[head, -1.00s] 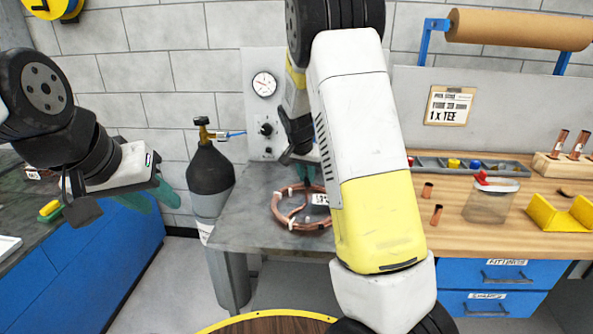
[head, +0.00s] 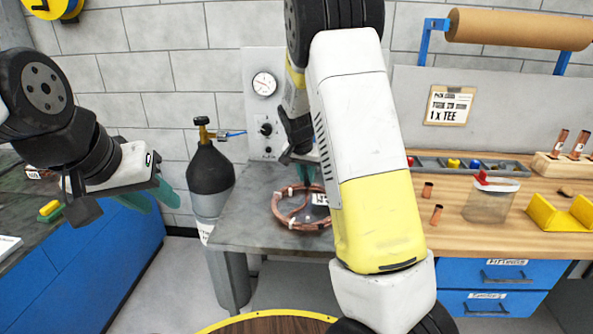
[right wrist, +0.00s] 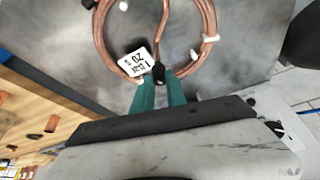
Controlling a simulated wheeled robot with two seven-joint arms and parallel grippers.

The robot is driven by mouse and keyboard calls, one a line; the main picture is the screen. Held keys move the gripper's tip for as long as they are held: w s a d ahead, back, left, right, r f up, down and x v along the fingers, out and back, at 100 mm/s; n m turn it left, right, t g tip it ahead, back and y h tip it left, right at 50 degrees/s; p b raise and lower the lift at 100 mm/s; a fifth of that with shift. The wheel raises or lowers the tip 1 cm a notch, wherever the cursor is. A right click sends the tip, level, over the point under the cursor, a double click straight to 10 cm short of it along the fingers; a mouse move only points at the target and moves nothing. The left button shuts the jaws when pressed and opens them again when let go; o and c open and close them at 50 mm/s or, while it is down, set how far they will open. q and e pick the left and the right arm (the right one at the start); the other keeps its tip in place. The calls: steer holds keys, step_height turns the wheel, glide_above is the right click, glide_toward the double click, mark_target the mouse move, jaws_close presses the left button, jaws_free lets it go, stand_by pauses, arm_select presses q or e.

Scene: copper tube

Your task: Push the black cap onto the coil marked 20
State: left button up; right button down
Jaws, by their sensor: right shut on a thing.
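The copper coil (head: 292,222) lies on the grey bench top, partly hidden behind my right arm in the head view. In the right wrist view the coil (right wrist: 211,38) carries a white tag (right wrist: 137,61) that reads 20. My right gripper (right wrist: 160,80) is shut on the small black cap (right wrist: 158,72), which sits between its green fingertips at the coil's tube end, beside the tag. I cannot tell whether the cap is seated on the tube. In the head view my right gripper (head: 305,174) points down over the coil's far side. My left gripper (head: 152,197) is open and empty at left.
A dark gas cylinder (head: 210,170) stands left of the grey bench.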

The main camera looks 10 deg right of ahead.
mark_target(306, 182)
steer(key=shift+f, duration=1.85)
steer(key=c, duration=1.3)
jaws_free()
steer(key=shift+o, duration=0.2)
steer(key=v, duration=0.8)
